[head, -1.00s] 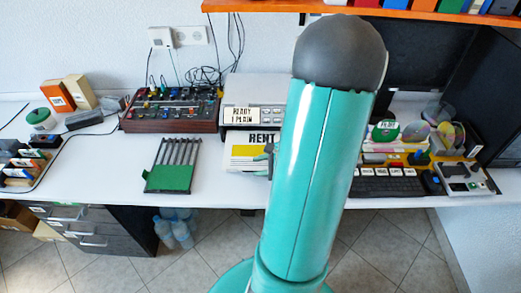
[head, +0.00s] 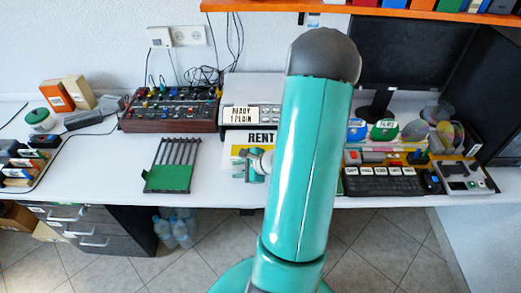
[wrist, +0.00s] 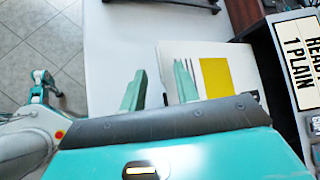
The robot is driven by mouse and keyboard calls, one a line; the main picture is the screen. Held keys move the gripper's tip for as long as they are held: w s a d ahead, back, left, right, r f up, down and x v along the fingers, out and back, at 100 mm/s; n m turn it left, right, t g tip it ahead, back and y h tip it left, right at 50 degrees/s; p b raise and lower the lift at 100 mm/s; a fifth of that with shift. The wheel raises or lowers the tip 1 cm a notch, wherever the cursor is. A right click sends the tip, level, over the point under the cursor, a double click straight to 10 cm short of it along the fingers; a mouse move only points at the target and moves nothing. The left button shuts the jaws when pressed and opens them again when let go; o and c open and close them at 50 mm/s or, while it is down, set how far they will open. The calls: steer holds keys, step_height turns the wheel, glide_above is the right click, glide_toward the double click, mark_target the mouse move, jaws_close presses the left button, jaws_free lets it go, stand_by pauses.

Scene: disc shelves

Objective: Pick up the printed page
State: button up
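The printed page (head: 238,152), white with a yellow band and the word RENT, lies at the front of the printer (head: 239,117). My arm hides its right part in the head view. In the wrist view the page (wrist: 207,50) shows its yellow block, with lines of print too small to read. My gripper (head: 252,170) is at the page's front edge in the head view. In the wrist view my gripper (wrist: 160,78) has its two fingers apart with nothing between them. The right finger overlaps the page's near edge; I cannot tell whether it touches.
A keyboard (head: 383,182) and discs (head: 420,133) are to the right. White desk (head: 215,185) is bare between rack and page.

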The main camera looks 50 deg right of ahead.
jaws_close()
steer(key=shift+r, duration=0.1)
